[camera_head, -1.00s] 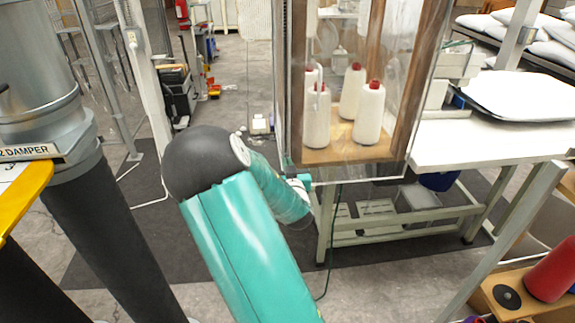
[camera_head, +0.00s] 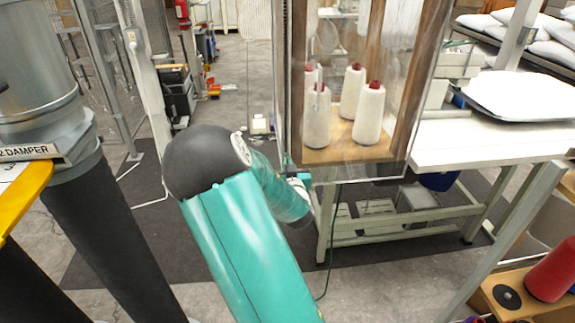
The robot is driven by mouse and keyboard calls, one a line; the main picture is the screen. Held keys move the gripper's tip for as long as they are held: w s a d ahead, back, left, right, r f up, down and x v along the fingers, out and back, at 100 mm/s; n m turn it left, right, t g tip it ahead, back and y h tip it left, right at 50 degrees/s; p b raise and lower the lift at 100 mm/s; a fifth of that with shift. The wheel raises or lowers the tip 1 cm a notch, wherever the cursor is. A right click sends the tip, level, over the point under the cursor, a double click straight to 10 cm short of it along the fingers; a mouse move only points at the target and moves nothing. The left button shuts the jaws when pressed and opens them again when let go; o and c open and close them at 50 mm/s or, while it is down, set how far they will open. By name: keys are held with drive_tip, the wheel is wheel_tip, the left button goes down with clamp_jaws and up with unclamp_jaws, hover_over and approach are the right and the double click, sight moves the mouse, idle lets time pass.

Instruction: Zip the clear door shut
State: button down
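The clear door (camera_head: 345,165) is a transparent sheet on the front of a wooden cabinet, with white thread cones (camera_head: 369,113) showing through it. A dark zipper-like strip (camera_head: 283,70) runs up its left edge. My teal arm reaches up from the bottom of the view to the cabinet's lower left corner. My gripper (camera_head: 303,181) is at the arm's far end, near that corner, mostly hidden behind the forearm. Its fingers cannot be made out, nor whether it touches the zipper. No zipper pull can be made out.
A grey metal duct (camera_head: 45,90) and a yellow panel (camera_head: 22,195) are close on the left.

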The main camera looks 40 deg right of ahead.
wheel_tip(320, 180, up, 52)
drive_tip(key=shift+r, duration=0.25)
idle(0.5)
drive_tip(key=c, duration=1.6)
unclamp_jaws()
drive_tip(key=shift+w, duration=0.1)
drive_tip(key=v, duration=1.4)
